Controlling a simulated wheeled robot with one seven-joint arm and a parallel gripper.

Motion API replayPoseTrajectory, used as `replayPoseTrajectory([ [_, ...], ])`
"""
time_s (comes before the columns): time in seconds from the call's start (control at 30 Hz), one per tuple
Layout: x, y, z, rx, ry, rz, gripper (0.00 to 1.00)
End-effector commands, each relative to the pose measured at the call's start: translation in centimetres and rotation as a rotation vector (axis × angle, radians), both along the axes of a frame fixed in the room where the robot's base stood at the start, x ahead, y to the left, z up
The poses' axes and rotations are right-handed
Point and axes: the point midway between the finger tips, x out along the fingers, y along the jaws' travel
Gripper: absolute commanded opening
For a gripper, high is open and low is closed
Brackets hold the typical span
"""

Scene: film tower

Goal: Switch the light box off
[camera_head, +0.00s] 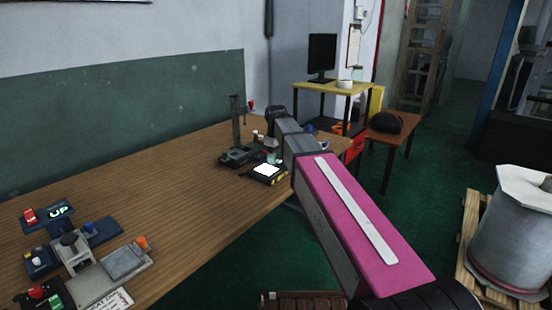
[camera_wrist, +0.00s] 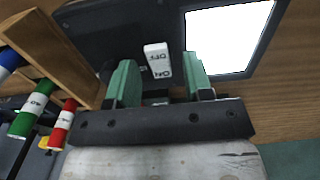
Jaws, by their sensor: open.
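The light box (camera_head: 266,169) sits on the wooden bench with its panel glowing white. In the wrist view its bright panel (camera_wrist: 228,38) is at the upper right, set in a dark frame. A white switch (camera_wrist: 157,60) marked OFF and ON stands on the dark casing beside the panel. My gripper (camera_wrist: 157,66) is open, with one green finger on each side of the switch in the picture. I cannot tell whether either finger touches it. In the head view my arm reaches to the light box and the fingers are hard to make out.
A wooden rack (camera_wrist: 60,55) with coloured rolls is close left of my gripper in the wrist view. Button units (camera_head: 75,240) occupy the bench's near left; the bench between is clear.

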Motion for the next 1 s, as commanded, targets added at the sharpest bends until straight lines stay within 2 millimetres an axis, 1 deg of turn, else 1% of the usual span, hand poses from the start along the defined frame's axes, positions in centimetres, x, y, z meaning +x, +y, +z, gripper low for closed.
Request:
replayPoseTrajectory([
  [0.33, 0.01, 0.0, -0.29, 0.001, -0.001, 0.0, 0.47],
  [0.37, 0.01, 0.0, -0.29, 0.001, -0.001, 0.0, 0.4],
  [0.4, 0.01, 0.0, -0.29, 0.0, 0.0, 0.0, 0.27],
  [0.47, 0.01, -0.01, -0.29, 0.001, -0.001, 0.0, 0.08],
  [0.5, 0.01, 0.01, -0.29, 0.0, 0.0, 0.0, 0.0],
  [0.7, -0.16, -0.13, -0.31, 0.019, -0.015, 0.0, 0.0],
  [1.0, -0.59, -0.58, -0.37, 0.196, -0.153, -0.001, 0.0],
])
